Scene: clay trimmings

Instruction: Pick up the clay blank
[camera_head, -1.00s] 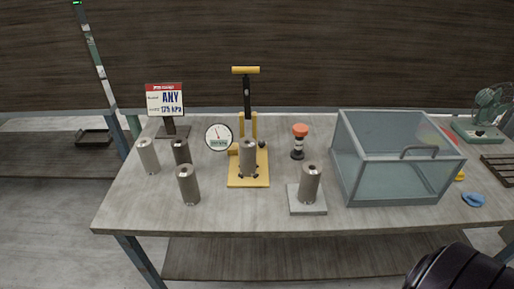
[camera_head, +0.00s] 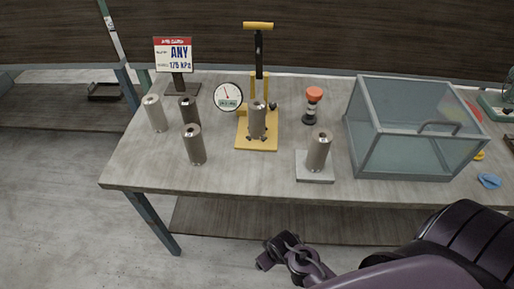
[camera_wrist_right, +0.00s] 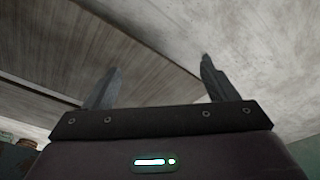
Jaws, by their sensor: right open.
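Several grey-brown cylinders with a small hole in the top stand upright on the table; the frames do not show which one is the clay blank. Three stand at the left: a pale one (camera_head: 155,114), a dark one (camera_head: 189,111) and a front one (camera_head: 194,146). One (camera_head: 257,121) stands on the yellow pump stand (camera_head: 256,143), and one (camera_head: 318,152) on a grey square plate (camera_head: 314,176). My right gripper (camera_head: 275,250) is in front of the table, below its front edge, apart from all cylinders. In the right wrist view its fingers (camera_wrist_right: 160,68) are spread and empty. My left gripper is out of view.
A glass-walled box (camera_head: 410,135) with a handle stands at the right. A round gauge (camera_head: 228,97), a red-topped plunger (camera_head: 312,104) and a sign reading ANY 175 kPa (camera_head: 174,54) stand behind. The table's front edge (camera_head: 230,199) lies between my gripper and the cylinders.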

